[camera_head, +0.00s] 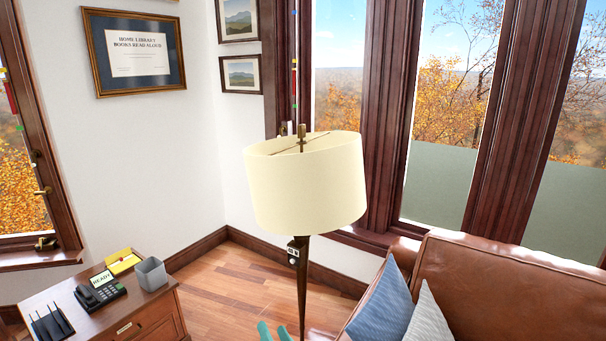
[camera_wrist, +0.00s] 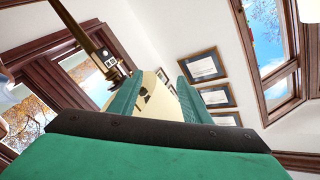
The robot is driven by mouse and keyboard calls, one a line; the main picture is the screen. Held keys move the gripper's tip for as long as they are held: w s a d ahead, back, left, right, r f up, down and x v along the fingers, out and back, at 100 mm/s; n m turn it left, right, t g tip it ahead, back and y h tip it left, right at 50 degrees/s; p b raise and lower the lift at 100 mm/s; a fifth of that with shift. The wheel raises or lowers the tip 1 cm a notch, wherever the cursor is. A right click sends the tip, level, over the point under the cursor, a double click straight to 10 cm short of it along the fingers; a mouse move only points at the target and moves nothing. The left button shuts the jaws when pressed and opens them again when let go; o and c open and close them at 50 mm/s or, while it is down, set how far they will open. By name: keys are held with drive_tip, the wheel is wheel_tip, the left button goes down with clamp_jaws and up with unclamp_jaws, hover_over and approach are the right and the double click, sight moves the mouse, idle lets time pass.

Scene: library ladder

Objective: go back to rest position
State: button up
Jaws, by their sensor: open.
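My gripper (camera_head: 274,332) shows as two teal fingertips at the bottom edge of the head view, just left of the floor lamp's dark pole. In the wrist view my gripper (camera_wrist: 157,88) points upward with its two teal fingers apart. Nothing is held between them. The underside of the lamp's cream shade (camera_wrist: 152,98) shows behind the gap between the fingers. The rest of my arm is out of the head view.
The floor lamp (camera_head: 305,185) stands close in front of me. A brown leather sofa (camera_head: 510,290) with cushions is at the right. A wooden cabinet (camera_head: 150,310) carries a phone (camera_head: 100,292) and a grey cup (camera_head: 151,274). Bare floor (camera_head: 235,280) lies between them.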

drive_tip(key=s+d+f+m+h, duration=0.1)
drive_tip(key=s+d+f+h, duration=0.15)
drive_tip(key=s+f, duration=0.75)
drive_tip(key=s+d+f+m+h, duration=0.15)
drive_tip(key=s+f+h, duration=0.3)
drive_tip(key=s, duration=0.85)
drive_tip(key=s+d+r+n, duration=0.1)
drive_tip(key=s+r+n, duration=0.1)
drive_tip(key=s, duration=0.9)
drive_tip(key=s+d+r+n, duration=0.2)
drive_tip(key=s+n, duration=0.1)
drive_tip(key=s, duration=0.8)
drive_tip(key=shift+s+g+h, duration=0.25)
drive_tip(key=shift+g+h, duration=0.15)
